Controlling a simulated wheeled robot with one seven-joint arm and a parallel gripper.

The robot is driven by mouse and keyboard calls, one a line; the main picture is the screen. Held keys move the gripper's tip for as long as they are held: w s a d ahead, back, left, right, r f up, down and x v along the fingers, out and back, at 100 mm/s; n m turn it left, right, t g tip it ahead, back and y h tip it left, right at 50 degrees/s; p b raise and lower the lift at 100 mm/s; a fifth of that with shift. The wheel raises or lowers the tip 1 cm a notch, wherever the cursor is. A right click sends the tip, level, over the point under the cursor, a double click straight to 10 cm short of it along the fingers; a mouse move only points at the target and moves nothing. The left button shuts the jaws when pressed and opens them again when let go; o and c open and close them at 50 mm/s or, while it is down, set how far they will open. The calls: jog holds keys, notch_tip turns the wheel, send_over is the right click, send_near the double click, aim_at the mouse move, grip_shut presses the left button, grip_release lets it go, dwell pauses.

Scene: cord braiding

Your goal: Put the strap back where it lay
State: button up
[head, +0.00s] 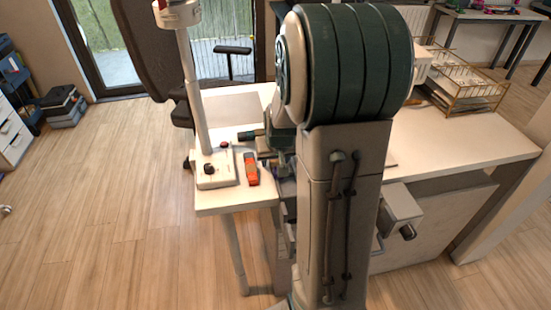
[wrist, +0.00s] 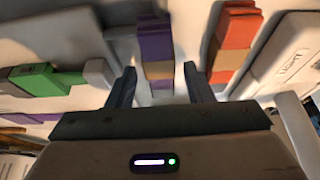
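In the wrist view, a folded purple strap-like piece (wrist: 155,38) with a tan band lies between and beyond the fingertips of my gripper (wrist: 159,70). The fingers stand apart, with a gap on each side of the purple piece. A similar orange-red piece (wrist: 236,30) with a tan band lies just right of the right finger. It also shows on the white table in the head view (head: 251,169). I cannot tell which of the two is the task's strap. In the head view my arm hides the gripper and the purple piece.
A green tool-like object (wrist: 38,80) lies left of the gripper. A white device (head: 214,172) with a tall pole stands left of the orange piece on the table (head: 237,204). A wire rack (head: 470,98) stands far right. A dark chair (head: 150,45) is behind.

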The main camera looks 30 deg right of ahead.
jog(key=shift+r, duration=0.15)
jog(key=shift+r+p, duration=0.25)
jog(key=shift+p, duration=0.1)
jog(key=p+v, duration=0.1)
jog(key=v, duration=1)
jog(key=s+a+n+g+y, duration=0.1)
jog(key=s+a+n+g, duration=0.1)
jog(key=s+a, duration=1.1)
jog(key=shift+s+r+n, duration=0.35)
jog(key=shift+s+n, duration=0.25)
jog(key=shift+s, duration=0.25)
jog(key=shift+a+r, duration=0.1)
jog(key=w+p+v, duration=0.1)
jog(key=p+v, duration=0.6)
jog(key=shift+w+d+r+p, duration=0.25)
jog(key=shift+w+r+p, duration=0.1)
jog(key=shift+r, duration=0.1)
